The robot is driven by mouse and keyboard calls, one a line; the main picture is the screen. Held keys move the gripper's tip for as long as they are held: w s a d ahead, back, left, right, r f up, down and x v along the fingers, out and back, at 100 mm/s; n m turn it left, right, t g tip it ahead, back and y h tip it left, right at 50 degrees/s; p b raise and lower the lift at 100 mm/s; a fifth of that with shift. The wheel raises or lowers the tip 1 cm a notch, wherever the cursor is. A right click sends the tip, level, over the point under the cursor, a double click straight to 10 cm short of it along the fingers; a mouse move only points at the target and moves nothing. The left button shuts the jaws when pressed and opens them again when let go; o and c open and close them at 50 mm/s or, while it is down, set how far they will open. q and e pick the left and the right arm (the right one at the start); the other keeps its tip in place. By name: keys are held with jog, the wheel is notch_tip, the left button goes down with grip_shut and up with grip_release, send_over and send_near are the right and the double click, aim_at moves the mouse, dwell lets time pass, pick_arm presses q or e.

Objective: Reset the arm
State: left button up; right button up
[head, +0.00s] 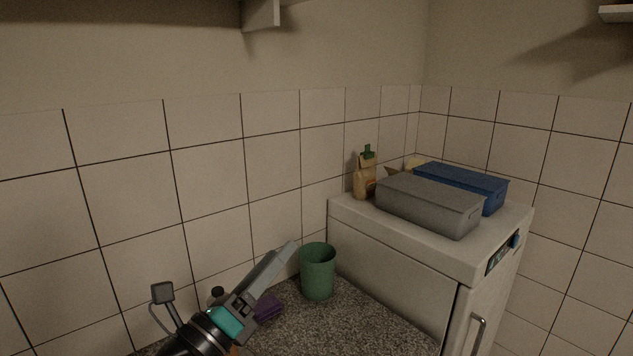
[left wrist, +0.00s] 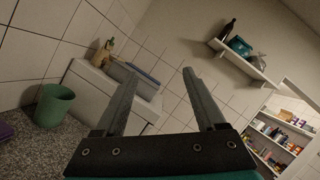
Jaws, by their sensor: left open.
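My left gripper (head: 276,262) comes in from the lower left in the head view, pointing up and to the right above the speckled floor or counter surface. In the left wrist view its two fingers (left wrist: 160,88) stand wide apart with nothing between them. The gripper is open and empty. In the head view its fingertips show in front of the tiled wall, left of a green bin (head: 317,273). My right gripper is in neither view.
A white appliance (head: 390,249) stands at the right, bearing a grey lidded box (head: 427,204), a blue box (head: 460,181) and a tan bag with a green clip (head: 365,177). A purple cloth-like item (head: 268,308) lies behind my gripper. A wall shelf (left wrist: 245,63) holds a dark bottle.

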pick_arm(q)
jog(key=s+a+f+n+g+y, duration=0.35)
jog(key=a+f+n+y, duration=0.3)
jog(key=f+n, duration=0.4)
jog(key=s+a+f+n+g+y, duration=0.2)
jog(key=s+a+f+n+y, duration=0.4)
jog(key=n, duration=0.8)
jog(key=s+d+f+n+g, duration=0.2)
jog(key=s+f+n+g, duration=0.3)
jog(key=s, duration=0.4)
jog(key=s+d+f+n+g, duration=0.1)
jog(key=s+f+n+g, duration=0.25)
jog(key=s+f, duration=0.4)
notch_tip(320, 180, down, 31)
jog(key=s+g+b, duration=0.2)
jog(key=b, duration=0.9)
jog(key=s+a+f+b, duration=0.1)
jog(key=s+f+b, duration=0.3)
jog(key=f, duration=0.5)
jog(key=s+f+b, duration=0.4)
jog(key=s+f, duration=0.3)
jog(key=f, duration=0.2)
jog(key=s+a+f+g+b, duration=0.1)
jog(key=s+f+b, duration=0.3)
jog(key=f, duration=0.5)
jog(key=shift+s+a+f+m+b, duration=0.3)
jog(key=shift+s+a+m, duration=0.1)
jog(key=shift+s, duration=0.25)
